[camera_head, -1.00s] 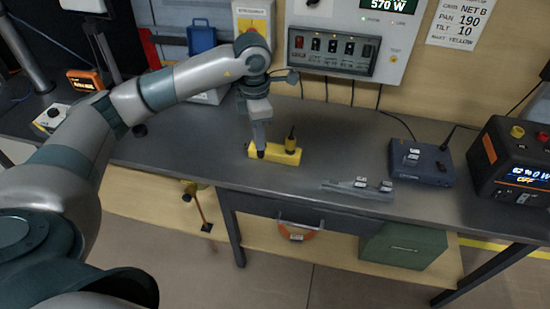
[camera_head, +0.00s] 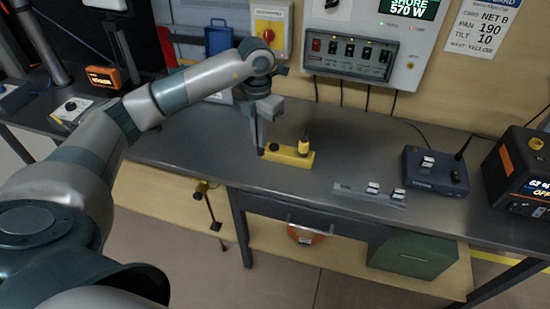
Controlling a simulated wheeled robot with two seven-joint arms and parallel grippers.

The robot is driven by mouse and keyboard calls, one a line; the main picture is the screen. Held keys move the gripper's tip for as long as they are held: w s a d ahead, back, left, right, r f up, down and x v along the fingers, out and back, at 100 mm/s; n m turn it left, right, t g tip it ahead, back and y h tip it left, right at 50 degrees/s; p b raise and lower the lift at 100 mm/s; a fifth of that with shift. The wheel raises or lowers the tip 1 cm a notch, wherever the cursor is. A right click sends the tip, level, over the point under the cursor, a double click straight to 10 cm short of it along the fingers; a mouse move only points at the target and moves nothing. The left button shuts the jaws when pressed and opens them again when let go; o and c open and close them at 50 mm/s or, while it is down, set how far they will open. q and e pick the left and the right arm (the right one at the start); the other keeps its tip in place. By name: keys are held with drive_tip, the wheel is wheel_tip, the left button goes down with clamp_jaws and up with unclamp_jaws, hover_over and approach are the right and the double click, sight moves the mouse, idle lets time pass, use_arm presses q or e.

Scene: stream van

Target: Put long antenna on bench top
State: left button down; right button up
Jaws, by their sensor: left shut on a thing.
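My left gripper (camera_head: 261,147) points down over the bench top (camera_head: 190,145). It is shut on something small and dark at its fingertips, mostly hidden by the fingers. I cannot tell for certain that this is the long antenna. The fingertips are at the left end of a yellow block (camera_head: 290,158) lying on the bench; I cannot tell whether they touch it. A dark round spot shows on the block beside the fingers. A yellow piece with a thin black top (camera_head: 304,143) stands upright at the block's right end. My right gripper is not in view.
A flat grey bracket (camera_head: 370,192) with small white-labelled parts lies right of the block. A dark blue box (camera_head: 435,172) with an aerial and an orange-black power unit (camera_head: 520,170) stand farther right. A switch panel (camera_head: 350,55) is behind.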

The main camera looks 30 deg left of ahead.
sight(260, 150)
use_arm(q)
wheel_tip(260, 150, down, 5)
drive_tip(key=shift+f+p, duration=0.15)
drive_tip(key=shift+p, duration=0.65)
drive_tip(key=shift+f, duration=0.1)
drive_tip(key=shift+f, duration=0.25)
drive_tip(key=shift+f+p, duration=0.65)
drive_tip(key=shift+f, duration=0.9)
